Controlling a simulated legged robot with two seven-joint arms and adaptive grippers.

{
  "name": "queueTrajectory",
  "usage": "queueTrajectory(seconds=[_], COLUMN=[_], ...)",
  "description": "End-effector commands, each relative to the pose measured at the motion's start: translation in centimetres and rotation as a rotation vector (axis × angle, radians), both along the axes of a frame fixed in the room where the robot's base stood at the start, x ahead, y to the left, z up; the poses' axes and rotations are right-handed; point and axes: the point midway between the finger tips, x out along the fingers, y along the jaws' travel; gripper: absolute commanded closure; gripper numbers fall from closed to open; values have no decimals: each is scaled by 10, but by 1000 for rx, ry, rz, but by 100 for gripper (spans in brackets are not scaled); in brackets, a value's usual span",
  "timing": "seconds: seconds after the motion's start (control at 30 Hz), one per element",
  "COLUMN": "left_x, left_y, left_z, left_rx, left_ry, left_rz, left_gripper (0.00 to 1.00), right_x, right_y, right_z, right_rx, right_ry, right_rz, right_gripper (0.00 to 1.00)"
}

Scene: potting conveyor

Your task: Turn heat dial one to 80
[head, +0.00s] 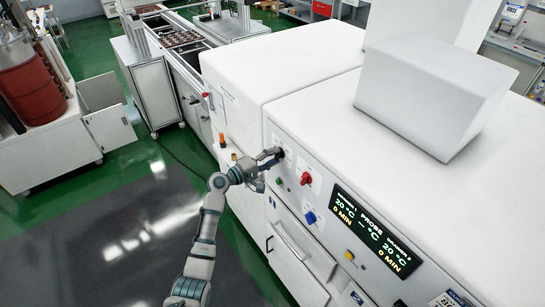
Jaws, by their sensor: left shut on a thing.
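My left gripper (271,160) reaches up to the white machine's front panel. It is shut on a dark dial (280,152) at the panel's upper left, and its fingers hide most of the dial. The dial's marks cannot be read. The black display (370,233) to the right reads 20 °C and 0 MIN at both its left and right ends, with a dash for PROBE in the middle. My right gripper is not in view.
A red knob (306,179), a green button (279,182) and a blue knob (310,217) sit close to the gripper on the panel. A drawer handle (291,241) juts out below. A white box (435,95) rests on the machine top. The floor at left is open.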

Motion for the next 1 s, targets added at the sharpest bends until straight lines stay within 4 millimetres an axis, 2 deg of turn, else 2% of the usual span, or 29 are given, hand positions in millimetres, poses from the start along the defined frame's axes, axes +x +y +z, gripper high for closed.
queueTrajectory(seconds=[0.27,0.3,0.37,0.4,0.77,0.87,1.0], left_x=[2,1,1,1,-4,-12,-29], left_y=[2,2,2,2,6,18,43], left_z=[1,1,1,0,0,-1,-2], left_rx=[-1,0,0,0,1,2,4], left_ry=[-2,-1,-1,-1,-2,-2,-2], left_rz=[7,7,6,5,3,3,4], left_gripper=[91,49,34,31,31,31,31], right_x=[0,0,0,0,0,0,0], right_y=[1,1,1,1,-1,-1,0], right_z=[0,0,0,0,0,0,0], right_rx=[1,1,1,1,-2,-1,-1], right_ry=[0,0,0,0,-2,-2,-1], right_rz=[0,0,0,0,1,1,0], right_gripper=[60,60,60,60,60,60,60])
